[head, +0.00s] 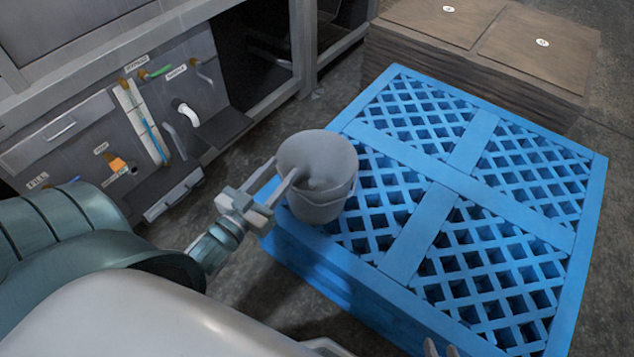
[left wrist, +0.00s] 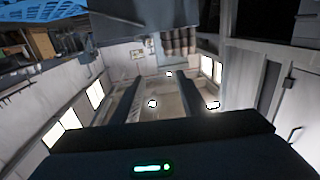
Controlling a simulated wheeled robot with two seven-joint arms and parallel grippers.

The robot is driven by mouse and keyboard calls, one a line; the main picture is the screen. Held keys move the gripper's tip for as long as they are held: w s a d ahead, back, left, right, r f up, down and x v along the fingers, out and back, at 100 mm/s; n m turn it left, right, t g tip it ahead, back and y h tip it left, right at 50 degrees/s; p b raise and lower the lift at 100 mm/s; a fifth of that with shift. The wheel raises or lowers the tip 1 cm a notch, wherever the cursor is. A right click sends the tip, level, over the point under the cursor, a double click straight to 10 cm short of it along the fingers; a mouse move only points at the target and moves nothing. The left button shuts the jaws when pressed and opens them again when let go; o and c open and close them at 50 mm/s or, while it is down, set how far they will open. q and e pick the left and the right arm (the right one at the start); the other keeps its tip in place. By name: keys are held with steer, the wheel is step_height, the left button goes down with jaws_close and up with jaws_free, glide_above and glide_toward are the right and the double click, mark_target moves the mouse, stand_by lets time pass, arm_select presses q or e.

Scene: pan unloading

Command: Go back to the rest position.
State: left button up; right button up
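A grey bucket (head: 322,200) stands upright on the near left corner of the blue pallet (head: 411,228). My left gripper (head: 284,168) is at the bucket's left side, with its two fingers apart. In the head view one finger overlaps the bucket's rim and the other is left of it; I cannot tell whether they touch it. The left wrist view shows the fingers (left wrist: 158,85) spread with nothing gripped between them, and a grey surface (left wrist: 145,25), likely the bucket, beyond. My right gripper (head: 440,347) shows only small grey tips at the bottom edge.
A stack of brown boards (head: 475,50) stands behind the pallet. Bare floor (head: 240,165) separates bench and pallet. The rest of the pallet's top is clear.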

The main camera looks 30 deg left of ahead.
stand_by(0.8)
arm_select(q)
steer(key=s+d+f+m+g+h, duration=0.1)
steer(key=s+d+f+g, duration=0.25)
steer(key=d, duration=0.45)
steer(key=s+d+f+m+g+h, duration=0.1)
steer(key=s+d+f+g+h, duration=0.15)
steer(key=s+d+f, duration=0.4)
steer(key=s+d+f+g, duration=0.1)
steer(key=s+d+g, duration=0.25)
steer(key=d, duration=0.55)
steer(key=s+a+f+g+y+p, duration=0.1)
steer(key=s+a+f+p, duration=0.1)
steer(key=f+p, duration=0.7)
steer(key=s+a+f+g+y+p, duration=0.1)
steer(key=a+f+p, duration=0.3)
steer(key=f+p, duration=0.5)
steer(key=shift+s+a+f+g, duration=0.35)
steer(key=shift+s+g, duration=0.05)
steer(key=shift+g, duration=0.15)
arm_select(e)
steer(key=s+d+f+g+h, duration=0.1)
steer(key=s+d+f, duration=0.1)
steer(key=f, duration=0.7)
steer(key=s+d+f+g+h, duration=0.1)
steer(key=d+f, duration=0.3)
steer(key=f, duration=0.5)
steer(key=shift+s+d+f+g+h, duration=0.25)
steer(key=shift+s+g+h, duration=0.05)
steer(key=shift+s+g, duration=0.3)
